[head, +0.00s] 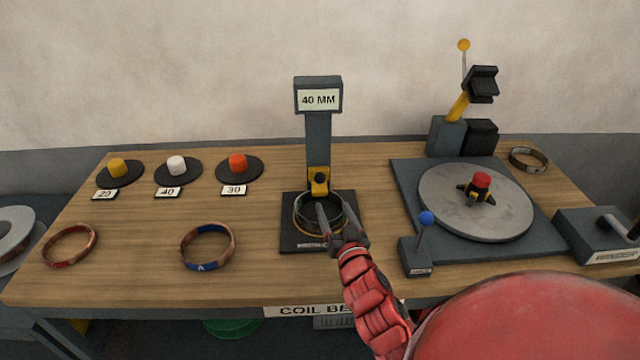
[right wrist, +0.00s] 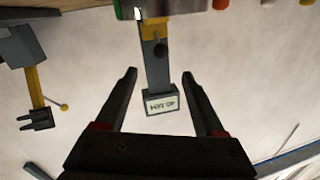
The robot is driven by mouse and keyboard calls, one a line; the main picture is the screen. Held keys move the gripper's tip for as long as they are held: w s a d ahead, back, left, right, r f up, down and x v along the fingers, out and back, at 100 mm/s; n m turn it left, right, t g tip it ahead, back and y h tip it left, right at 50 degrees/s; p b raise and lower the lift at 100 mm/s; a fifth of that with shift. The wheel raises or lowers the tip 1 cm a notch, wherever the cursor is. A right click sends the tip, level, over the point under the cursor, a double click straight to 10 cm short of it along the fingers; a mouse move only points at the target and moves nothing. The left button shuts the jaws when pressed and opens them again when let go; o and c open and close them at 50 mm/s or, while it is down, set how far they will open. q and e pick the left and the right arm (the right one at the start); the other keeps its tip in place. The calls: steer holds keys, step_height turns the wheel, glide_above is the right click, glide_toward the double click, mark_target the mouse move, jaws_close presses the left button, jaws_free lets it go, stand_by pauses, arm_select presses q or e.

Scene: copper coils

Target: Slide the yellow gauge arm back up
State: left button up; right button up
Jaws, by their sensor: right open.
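The gauge stand (head: 319,135) is a grey column with a "40 MM" sign (head: 318,100) on top. Its yellow gauge arm (head: 319,178), with a dark knob, sits low on the column, just above a coil (head: 300,212) on the black base. My right gripper (head: 335,220) is open in front of the stand, over the front of the coil, below and in front of the yellow arm. In the right wrist view the scene is upside down; the yellow arm (right wrist: 155,28) and column show beyond the open fingers (right wrist: 158,74), with nothing between them. My left gripper is out of view.
A lever with a blue ball (head: 426,218) stands right of my gripper, beside the turntable (head: 455,215). Two loose coils (head: 70,245) (head: 232,250) lie at left and centre-left. Coloured knobs on black discs (head: 238,172) stand behind them. Wood left of the stand is mostly clear.

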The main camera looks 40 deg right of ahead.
mark_target(322, 181)
steer(key=p+x, duration=0.1)
steer(key=x, duration=1.2)
steer(key=shift+w, duration=0.25)
jaws_close()
steer(key=shift+r, duration=0.15)
stand_by(0.7)
